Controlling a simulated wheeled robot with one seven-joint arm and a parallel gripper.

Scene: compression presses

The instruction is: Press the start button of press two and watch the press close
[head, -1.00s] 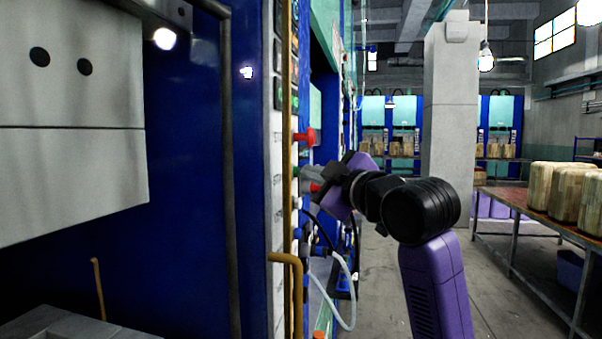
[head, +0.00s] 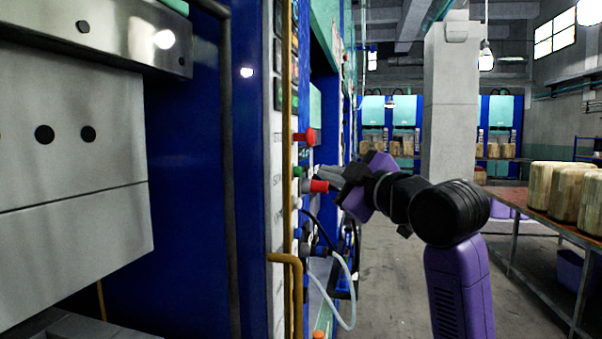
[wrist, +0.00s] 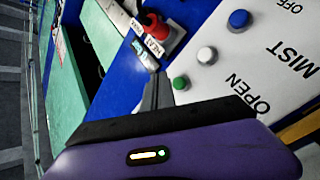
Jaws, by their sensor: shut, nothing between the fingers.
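The near press is a blue frame (head: 188,200) with a thick grey block (head: 75,160) at the left of the head view. A lower grey surface (head: 75,325) shows below it, with a gap between. No press number is readable. The press's side panel (head: 279,190) carries a green button (head: 297,172), which also shows in the wrist view (wrist: 181,83). My gripper (head: 320,176) is shut and empty beside the panel; in the wrist view its fingertips (wrist: 156,82) appear just left of the green button. I cannot tell whether they touch anything.
A red mushroom knob (head: 306,137) and a red button (head: 318,186) stick out from the panel. Hoses (head: 346,290) hang below. A yellow pipe (head: 288,258) stands in front. A table (head: 535,222) with wooden-looking blocks is at right; the aisle floor between is clear.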

